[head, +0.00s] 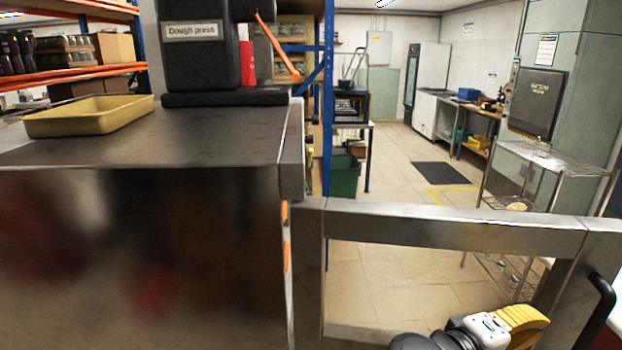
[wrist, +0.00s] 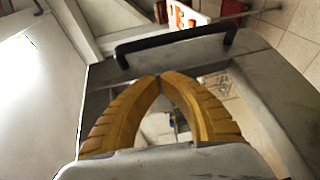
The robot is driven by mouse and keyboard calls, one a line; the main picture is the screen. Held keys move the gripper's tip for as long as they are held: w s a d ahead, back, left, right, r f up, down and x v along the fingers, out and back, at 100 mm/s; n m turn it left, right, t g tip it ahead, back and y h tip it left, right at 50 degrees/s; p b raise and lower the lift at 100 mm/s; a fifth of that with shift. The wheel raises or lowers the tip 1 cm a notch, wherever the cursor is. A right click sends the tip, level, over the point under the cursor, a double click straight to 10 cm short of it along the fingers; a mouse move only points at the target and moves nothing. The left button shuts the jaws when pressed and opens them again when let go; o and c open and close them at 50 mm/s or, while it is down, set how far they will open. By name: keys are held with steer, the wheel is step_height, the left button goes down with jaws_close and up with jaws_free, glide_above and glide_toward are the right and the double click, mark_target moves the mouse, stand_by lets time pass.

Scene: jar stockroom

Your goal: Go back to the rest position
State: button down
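My gripper (head: 540,318) shows at the lower right of the head view, its yellow fingers in front of a steel frame. In the wrist view the two curved yellow fingers of my gripper (wrist: 159,77) meet at their tips. Nothing shows held between them. A black bar handle (wrist: 178,40) on a grey panel lies just beyond the fingertips, apart from them as far as I can tell. A black handle (head: 601,305) also shows at the right edge of the head view, to the right of my gripper.
A steel frame (head: 450,226) crosses close in front. A steel counter (head: 200,128) at left bears a yellow tray (head: 90,116) and a black dough press (head: 196,60). A wire rack (head: 545,155) stands at right. Tiled floor (head: 395,185) is clear beyond the frame.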

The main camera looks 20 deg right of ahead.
steer(key=w+a+f+t+y, duration=0.4)
steer(key=w+a+f+y, duration=0.3)
steer(key=a+f+y, duration=0.25)
steer(key=w+a+r+t+y, duration=0.2)
steer(key=a+y, duration=0.5)
steer(key=a, duration=0.9)
steer(key=shift+w+a+r, duration=0.4)
steer(key=shift+w+r, duration=0.15)
steer(key=shift+r, duration=0.1)
